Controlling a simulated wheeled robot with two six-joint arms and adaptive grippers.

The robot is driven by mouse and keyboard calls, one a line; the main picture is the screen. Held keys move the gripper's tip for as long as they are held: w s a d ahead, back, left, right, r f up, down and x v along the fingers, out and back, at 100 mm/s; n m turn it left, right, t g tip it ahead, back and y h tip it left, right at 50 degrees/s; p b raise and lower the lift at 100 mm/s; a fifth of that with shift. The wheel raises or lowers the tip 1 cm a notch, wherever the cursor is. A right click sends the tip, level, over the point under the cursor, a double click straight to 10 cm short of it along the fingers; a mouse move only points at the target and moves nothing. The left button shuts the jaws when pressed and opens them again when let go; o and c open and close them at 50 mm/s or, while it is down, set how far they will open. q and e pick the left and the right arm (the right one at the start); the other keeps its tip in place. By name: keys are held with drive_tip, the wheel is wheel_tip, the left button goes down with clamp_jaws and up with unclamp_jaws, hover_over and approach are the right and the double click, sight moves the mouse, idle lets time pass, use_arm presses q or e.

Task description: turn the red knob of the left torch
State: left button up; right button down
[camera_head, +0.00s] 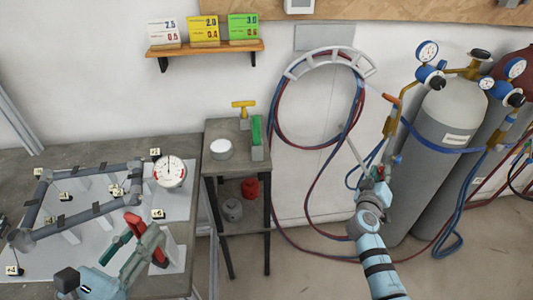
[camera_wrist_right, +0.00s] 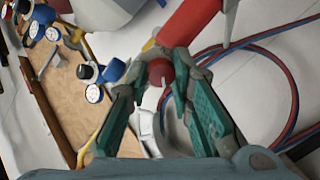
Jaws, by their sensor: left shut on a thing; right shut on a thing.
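My right gripper (camera_head: 374,178) is in front of the hoses and left of the gas cylinders. In the right wrist view its fingertips (camera_wrist_right: 170,76) close around a small round red knob (camera_wrist_right: 160,72). A torch with a red body (camera_wrist_right: 188,24) lies right beyond the fingertips. In the head view a thin grey rod (camera_head: 357,156) slants up-left from the gripper, and the knob is too small to make out. My left gripper (camera_head: 136,238) is over the left workbench, shut on a red part (camera_head: 152,238). Its fingers hide much of that part.
Blue and red hoses (camera_head: 278,120) loop from a wall hanger (camera_head: 330,58). Grey gas cylinders (camera_head: 440,140) with gauges stand at the right. A small side table (camera_head: 208,165) stands in the middle. The left workbench (camera_head: 178,232) carries a tube frame (camera_head: 90,213) and a dial gauge (camera_head: 170,171).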

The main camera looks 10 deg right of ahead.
idle(0.4)
drive_tip(key=c, duration=1.4)
unclamp_jaws()
drive_tip(key=v, duration=1.2)
